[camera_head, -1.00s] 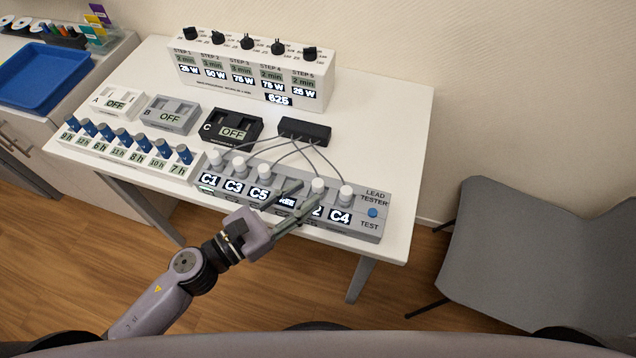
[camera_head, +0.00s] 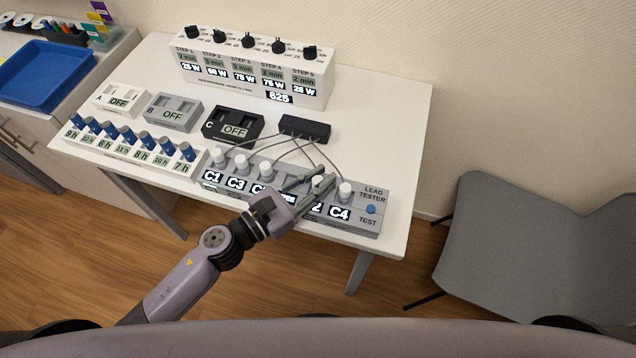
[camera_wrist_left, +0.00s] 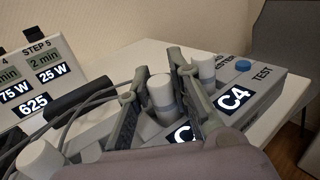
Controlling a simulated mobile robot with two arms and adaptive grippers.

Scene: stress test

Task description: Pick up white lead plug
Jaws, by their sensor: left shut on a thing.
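The grey lead tester (camera_head: 368,193) holds several white lead plugs in a row, each standing upright. My left gripper (camera_head: 312,184) is at the plug over the label ending in 2, left of C4. In the left wrist view this white lead plug (camera_wrist_left: 161,92) stands between the two fingers, which are shut on it. Its lower part is partly hidden by the fingers and wrist. The plug at C4 (camera_head: 345,189) is just to the right of the gripper, and it also shows in the left wrist view (camera_wrist_left: 206,68). My right gripper is not in view.
Plugs over C1 (camera_head: 218,155) and C3 (camera_head: 240,162) stand to the left. Thin grey leads run from a black box (camera_head: 304,129) to the plugs. A blue TEST button (camera_head: 371,209) is at the tester's right end. A grey chair (camera_head: 520,240) stands right of the table.

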